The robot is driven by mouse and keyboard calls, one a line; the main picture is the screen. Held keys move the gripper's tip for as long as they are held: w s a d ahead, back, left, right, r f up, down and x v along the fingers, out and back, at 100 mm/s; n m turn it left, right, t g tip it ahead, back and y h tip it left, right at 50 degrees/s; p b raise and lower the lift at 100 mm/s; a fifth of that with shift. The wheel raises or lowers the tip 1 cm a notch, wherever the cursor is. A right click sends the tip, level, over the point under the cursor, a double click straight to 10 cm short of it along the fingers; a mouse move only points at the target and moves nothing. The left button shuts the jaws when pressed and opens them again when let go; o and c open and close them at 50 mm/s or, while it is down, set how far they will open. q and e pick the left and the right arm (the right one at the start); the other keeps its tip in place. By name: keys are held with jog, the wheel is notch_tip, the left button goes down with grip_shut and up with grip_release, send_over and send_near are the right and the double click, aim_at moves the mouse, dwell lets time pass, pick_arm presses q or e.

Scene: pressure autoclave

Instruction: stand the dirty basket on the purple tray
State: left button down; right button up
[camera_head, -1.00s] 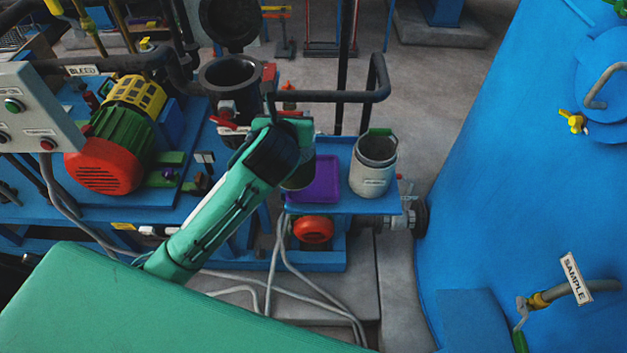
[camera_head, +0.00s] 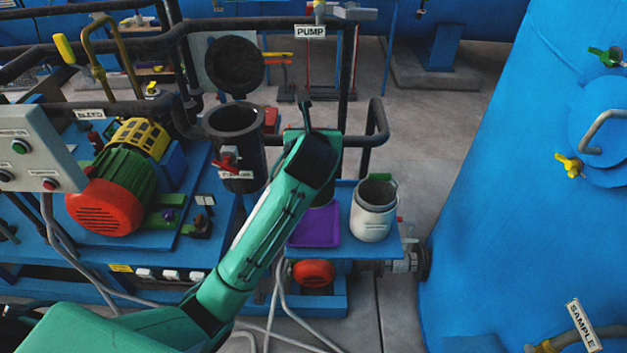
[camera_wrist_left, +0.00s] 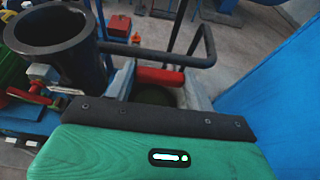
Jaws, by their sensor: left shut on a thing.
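My left gripper (camera_wrist_left: 160,82) is shut on the red handle (camera_wrist_left: 157,77) of the dirty basket. The basket's dark greenish inside (camera_wrist_left: 154,96) shows just below that handle in the wrist view. In the head view my left arm hides most of the gripper and basket; a dark strip of the basket (camera_head: 329,193) shows beside the wrist. The purple tray (camera_head: 316,231) lies on the blue shelf, partly covered by my arm. The basket appears over or behind the tray's back part; I cannot tell whether it touches anything. My right gripper is out of view.
A pale pot (camera_head: 373,216) with a green-handled piece inside stands right of the tray. The open dark autoclave vessel (camera_head: 240,150) is to the left. A black pipe rail (camera_head: 378,120) runs behind the shelf. A large blue tank (camera_head: 500,200) fills the right.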

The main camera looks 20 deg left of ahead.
pick_arm(q)
notch_tip(320, 180, down, 12)
jog(key=shift+f+p, duration=0.2)
jog(key=shift+p, duration=0.55)
jog(key=shift+f, duration=0.5)
jog(key=c, duration=0.5)
grip_release()
jog(key=shift+f, duration=0.15)
jog(key=b+v, duration=0.2)
jog(key=v, duration=1)
jog(key=shift+s, duration=0.1)
